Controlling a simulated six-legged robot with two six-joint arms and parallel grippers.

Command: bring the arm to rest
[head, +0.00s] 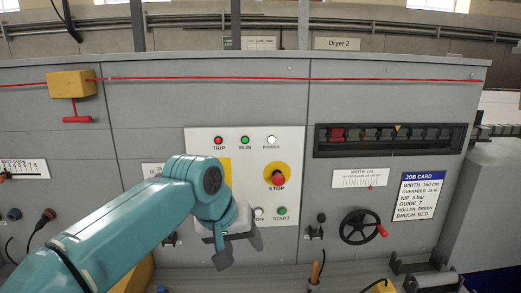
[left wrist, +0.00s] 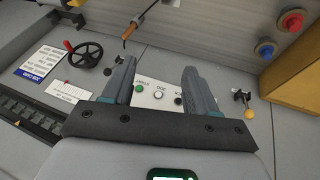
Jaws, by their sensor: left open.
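My left arm (head: 120,232) is teal and reaches in from the lower left of the head view. Its gripper (head: 240,250) hangs in front of the lower part of the pale control panel (head: 300,145). In the left wrist view the gripper (left wrist: 157,70) has its two grey fingers spread apart, with nothing between them but panel. The green START button (head: 281,211) is just right of the gripper; the left wrist view shows it (left wrist: 139,88) near a finger. The arm hides part of the panel's lower left. My right gripper is not in view.
A red-and-yellow STOP button (head: 277,178) sits above START. A handwheel (head: 360,227) and a job card (head: 419,197) are to the right. A red pull cord (head: 250,79) runs across the top. A wooden-handled tool (head: 315,272) stands at the bottom.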

